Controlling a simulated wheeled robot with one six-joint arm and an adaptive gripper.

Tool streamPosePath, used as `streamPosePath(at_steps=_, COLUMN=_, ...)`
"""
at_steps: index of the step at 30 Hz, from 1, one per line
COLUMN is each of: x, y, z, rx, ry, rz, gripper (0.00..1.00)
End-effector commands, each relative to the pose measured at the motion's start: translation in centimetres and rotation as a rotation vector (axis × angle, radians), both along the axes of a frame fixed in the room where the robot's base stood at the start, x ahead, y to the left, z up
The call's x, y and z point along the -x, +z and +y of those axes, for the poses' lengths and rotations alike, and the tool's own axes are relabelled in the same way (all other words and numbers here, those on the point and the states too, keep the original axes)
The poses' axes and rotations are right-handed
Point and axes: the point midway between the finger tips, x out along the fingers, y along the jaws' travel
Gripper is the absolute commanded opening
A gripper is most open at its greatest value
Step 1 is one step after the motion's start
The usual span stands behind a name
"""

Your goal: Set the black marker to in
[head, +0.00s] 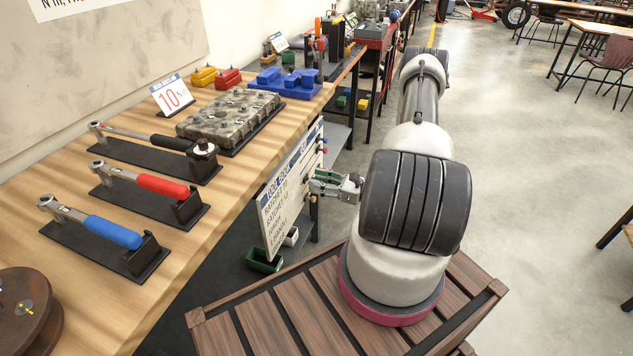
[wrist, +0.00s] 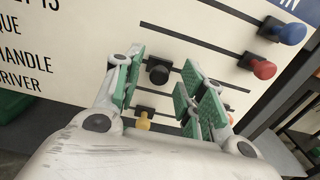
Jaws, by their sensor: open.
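The black marker (wrist: 158,72) is a round knob on a slot of the white board (wrist: 85,45), seen in the wrist view. It sits toward the left part of its slot, away from the IN heading (wrist: 289,4) at upper right. My gripper (wrist: 162,80) is open, with its green-padded fingers on either side of the black marker; I cannot tell whether they touch it. In the head view my gripper (head: 338,187) is at the board's right side (head: 290,190), and the black marker cannot be made out there.
On the board, a blue marker (wrist: 292,34) and a red marker (wrist: 264,69) sit at the right, and a yellow marker (wrist: 143,121) sits below the black one. The wooden bench (head: 215,210) with torque wrenches is left of the board. Open floor (head: 530,190) lies to the right.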

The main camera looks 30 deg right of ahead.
Motion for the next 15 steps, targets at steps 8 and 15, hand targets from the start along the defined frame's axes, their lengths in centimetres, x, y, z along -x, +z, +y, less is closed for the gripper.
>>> streamPosePath(at_steps=8, x=-0.79, y=0.0, z=0.63, rx=0.0, ry=0.0, rz=0.0, gripper=0.4)
streamPosePath(at_steps=15, x=-0.76, y=0.0, z=0.62, rx=0.001, ry=0.0, rz=0.001, gripper=0.17)
